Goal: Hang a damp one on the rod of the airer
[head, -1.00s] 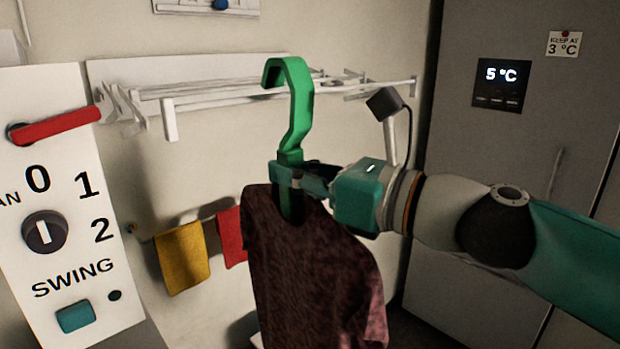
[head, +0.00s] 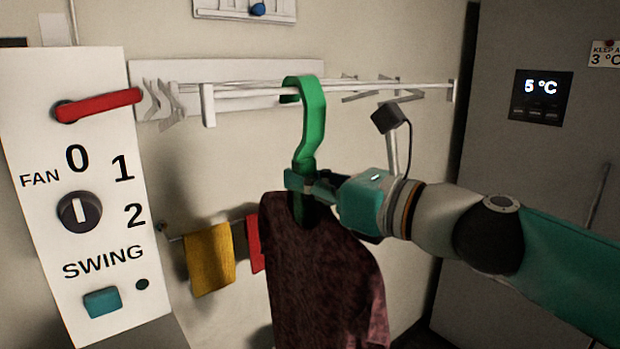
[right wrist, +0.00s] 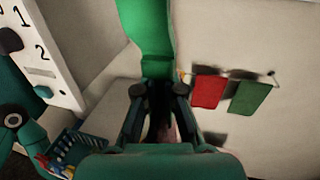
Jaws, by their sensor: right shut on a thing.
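A dark maroon garment (head: 325,275) hangs from a green hanger (head: 313,125) in the head view. My right gripper (head: 303,188) is shut on the hanger just below its hook, above the garment's neck. The hanger also fills the top of the right wrist view (right wrist: 147,35), between the gripper fingers (right wrist: 160,95). The white airer (head: 208,105) is fixed to the wall. The hook's top overlaps the airer's front rod (head: 400,86) in the head view; I cannot tell whether it is over the rod or in front of it.
A white panel (head: 45,110) with a red handle and knob stands at the left. Yellow (head: 208,260) and red (head: 255,243) cloths hang on a lower rail. A grey cabinet (head: 500,160) stands right.

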